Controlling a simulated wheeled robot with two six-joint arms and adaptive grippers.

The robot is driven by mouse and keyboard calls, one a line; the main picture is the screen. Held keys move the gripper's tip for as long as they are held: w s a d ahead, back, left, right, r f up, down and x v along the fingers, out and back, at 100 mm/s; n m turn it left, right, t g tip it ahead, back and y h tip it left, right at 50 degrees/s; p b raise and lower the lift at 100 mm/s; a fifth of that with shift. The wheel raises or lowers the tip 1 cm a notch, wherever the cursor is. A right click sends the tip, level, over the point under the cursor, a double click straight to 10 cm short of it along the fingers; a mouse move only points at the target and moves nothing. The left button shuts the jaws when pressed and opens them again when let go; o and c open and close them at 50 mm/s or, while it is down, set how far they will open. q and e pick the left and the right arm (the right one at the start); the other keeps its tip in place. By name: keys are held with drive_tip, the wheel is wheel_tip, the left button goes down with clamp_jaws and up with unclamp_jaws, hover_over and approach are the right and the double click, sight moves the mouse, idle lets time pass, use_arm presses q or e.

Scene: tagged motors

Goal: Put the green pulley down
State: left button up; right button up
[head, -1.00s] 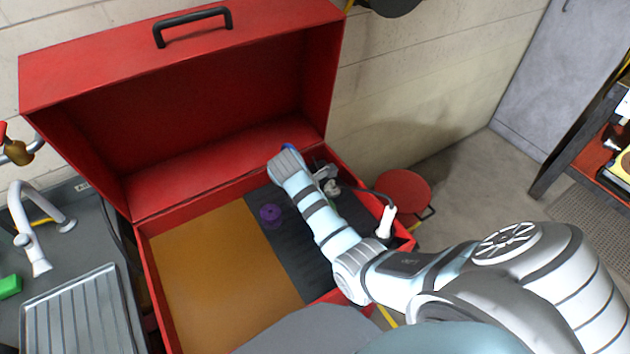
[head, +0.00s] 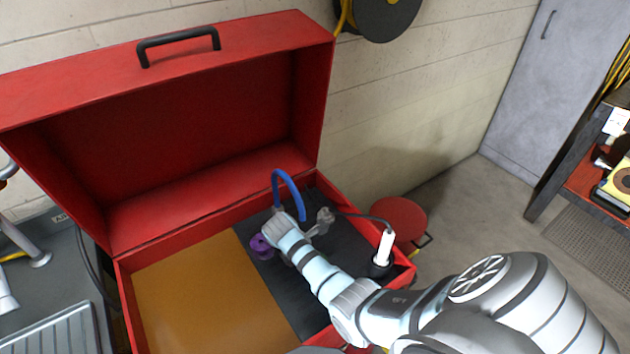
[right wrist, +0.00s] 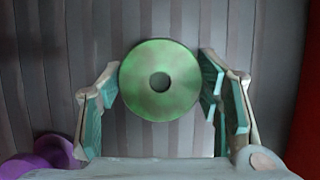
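The green pulley (right wrist: 160,80), a round disc with a dark centre hole, sits between the two fingers of my right gripper (right wrist: 161,85) in the right wrist view. The fingers are at its left and right edges and appear shut on it. Behind it is the dark ribbed floor area (right wrist: 155,18) of the red case; whether the pulley touches it I cannot tell. In the head view my right gripper (head: 276,224) is low inside the case and hides the pulley. My left gripper is not in view.
A purple pulley (head: 261,247) lies close beside my right gripper, and shows at lower left in the wrist view (right wrist: 42,158).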

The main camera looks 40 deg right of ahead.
drive_tip(key=o, duration=0.4)
drive_tip(key=p+v, duration=0.3)
drive_tip(key=v, duration=0.9)
drive_tip(key=shift+r, duration=0.15)
